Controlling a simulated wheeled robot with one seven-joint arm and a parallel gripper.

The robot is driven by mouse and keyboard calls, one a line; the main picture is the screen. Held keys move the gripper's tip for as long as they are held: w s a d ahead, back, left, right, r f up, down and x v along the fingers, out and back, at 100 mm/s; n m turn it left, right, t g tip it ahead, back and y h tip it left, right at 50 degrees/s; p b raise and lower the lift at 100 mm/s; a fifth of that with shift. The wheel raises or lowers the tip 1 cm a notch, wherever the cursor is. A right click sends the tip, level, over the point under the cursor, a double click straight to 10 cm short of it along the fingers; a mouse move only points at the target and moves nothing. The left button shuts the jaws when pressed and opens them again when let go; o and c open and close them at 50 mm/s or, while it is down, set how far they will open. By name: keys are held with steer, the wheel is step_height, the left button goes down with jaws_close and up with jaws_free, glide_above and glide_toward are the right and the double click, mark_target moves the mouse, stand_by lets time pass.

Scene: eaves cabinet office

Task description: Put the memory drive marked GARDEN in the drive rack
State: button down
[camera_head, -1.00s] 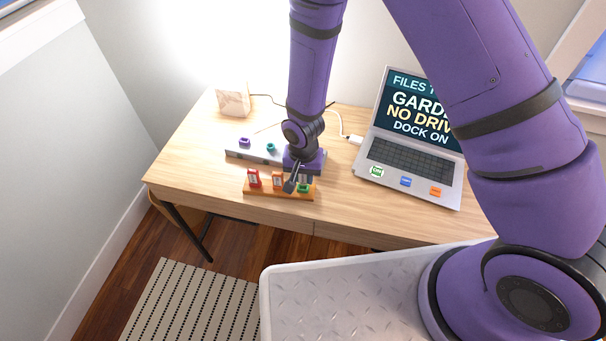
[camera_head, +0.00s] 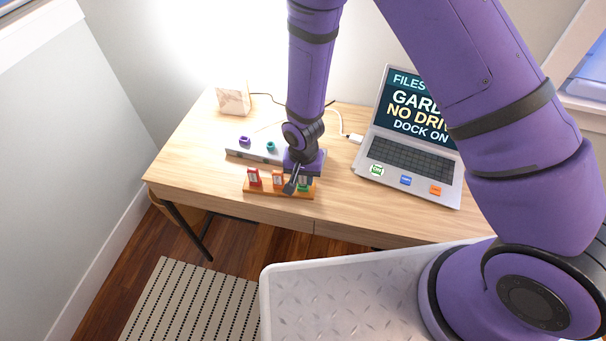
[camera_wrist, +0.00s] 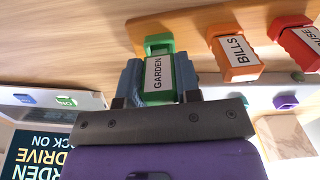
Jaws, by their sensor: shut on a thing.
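The green memory drive marked GARDEN (camera_wrist: 157,76) is upright between the two blue-grey fingers of my gripper (camera_wrist: 160,82), which is shut on it. Its label faces the wrist camera. In the head view the green drive (camera_head: 304,188) shows low at the right end of the orange wooden drive rack (camera_head: 262,192), partly behind my gripper (camera_head: 297,184). I cannot tell whether its foot is fully seated in the rack. An orange drive marked BILLS (camera_wrist: 236,52) and a red drive, its label partly cut off (camera_wrist: 297,42), stand in a row beside it.
A grey bar (camera_head: 236,154) with purple and teal pieces lies behind the rack. An open laptop (camera_head: 410,160) stands to the right, its screen partly hidden by my arm. A small pale block (camera_head: 233,99) stands at the back left. The desk's front left is clear.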

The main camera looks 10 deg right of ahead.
steer(key=shift+f, duration=0.65)
steer(key=c, duration=0.7)
jaws_free()
steer(key=shift+c, duration=0.2)
step_height(320, 180, up, 11)
steer(key=shift+f, duration=0.15)
steer(key=d+r+t, duration=0.1)
steer(key=d+r, duration=0.3)
steer(key=r, duration=0.4)
steer(key=d+r+n+t, duration=0.1)
steer(key=d+r, duration=0.3)
steer(key=r, duration=0.4)
steer(key=d+r, duration=0.5)
steer(key=r, duration=0.3)
steer(key=s+d+r+n+t, duration=0.1)
steer(key=s+d+r, duration=0.4)
steer(key=s+r, duration=0.2)
steer(key=s+d+r+t, duration=0.2)
steer(key=s+d+r, duration=0.4)
steer(key=s, duration=0.5)
steer(key=shift+s+d+r+n, duration=0.3)
steer(key=shift+r+n, duration=0.1)
steer(key=shift+r, duration=0.45)
